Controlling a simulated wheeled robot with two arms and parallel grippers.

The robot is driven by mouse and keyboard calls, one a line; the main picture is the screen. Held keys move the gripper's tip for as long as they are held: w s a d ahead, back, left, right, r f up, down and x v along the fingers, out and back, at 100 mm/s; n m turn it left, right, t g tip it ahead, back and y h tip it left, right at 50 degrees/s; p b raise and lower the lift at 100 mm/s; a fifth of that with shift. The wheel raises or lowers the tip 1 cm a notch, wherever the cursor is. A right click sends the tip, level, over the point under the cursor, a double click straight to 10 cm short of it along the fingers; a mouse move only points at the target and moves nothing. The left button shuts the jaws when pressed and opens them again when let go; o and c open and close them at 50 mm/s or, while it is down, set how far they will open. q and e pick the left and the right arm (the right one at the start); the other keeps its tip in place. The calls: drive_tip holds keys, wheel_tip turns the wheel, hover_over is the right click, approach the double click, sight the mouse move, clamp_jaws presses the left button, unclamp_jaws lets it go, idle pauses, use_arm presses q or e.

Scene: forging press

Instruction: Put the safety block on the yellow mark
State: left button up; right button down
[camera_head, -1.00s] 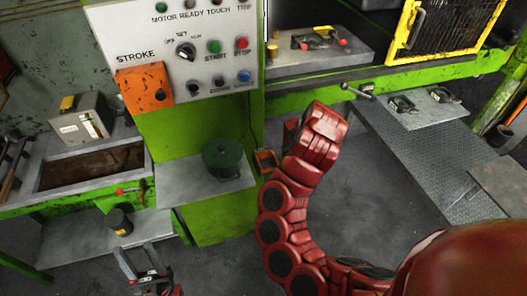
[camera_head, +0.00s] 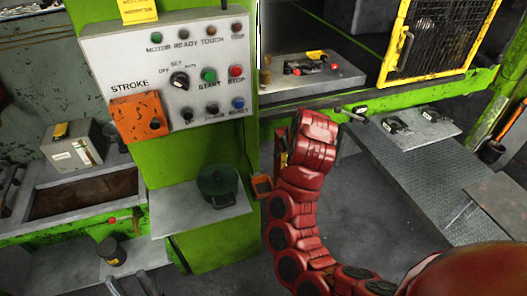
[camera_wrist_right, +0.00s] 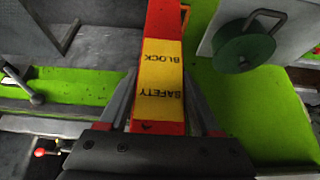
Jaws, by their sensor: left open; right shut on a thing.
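The safety block (camera_wrist_right: 161,75) is a red and yellow bar with "SAFETY BLOCK" lettering, in the right wrist view. My right gripper (camera_wrist_right: 162,105) is shut on it, a finger on each side, and the block points away from the palm. In the head view my red right arm hides most of that gripper and the block. My left gripper (camera_head: 127,280) is open and empty at the bottom left edge, partly cut off. I cannot make out the yellow mark for certain in either view.
A green pot (camera_head: 218,184) stands on a grey shelf beside the green press column. The control panel (camera_head: 170,75) is above it. A yellow mesh guard (camera_head: 440,40) and press bed (camera_head: 350,78) are at the back right. A grey box (camera_head: 75,148) stands at left.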

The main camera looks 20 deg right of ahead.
drive_tip(key=w+a+f, duration=0.4)
drive_tip(key=w, duration=0.6)
drive_tip(key=shift+p, duration=0.35)
drive_tip(key=shift+c, duration=0.4)
unclamp_jaws()
drive_tip(key=shift+a, duration=0.1)
